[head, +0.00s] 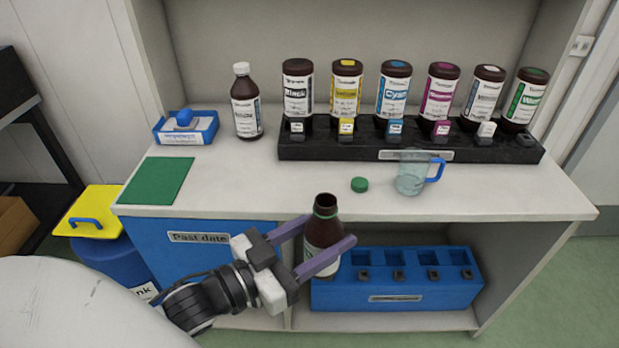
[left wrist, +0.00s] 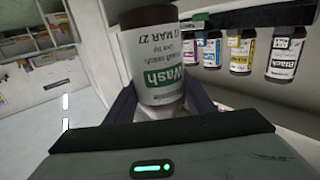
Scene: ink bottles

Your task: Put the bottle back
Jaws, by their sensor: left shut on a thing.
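My left gripper (head: 329,233) is shut on a brown bottle (head: 324,228), holding it about upright with its open mouth up, in front of the counter's front edge. The left wrist view shows this bottle (left wrist: 155,75) close up, with a green "Wash" label and the printed date "12 MAR 27". A loose green cap (head: 359,184) lies on the counter. A blue rack (head: 395,296) with several slots, no bottles visible in them, stands on the lower shelf behind and to the right of the held bottle. My right gripper is not in view.
A black stand (head: 350,154) holds several upside-down bottles at the back. A clear jug (head: 411,178) with a blue handle, a white-capped bottle (head: 246,104), a green mat (head: 157,181) and a blue tray (head: 200,133) share the counter. A yellow-lidded bin (head: 92,205) stands left.

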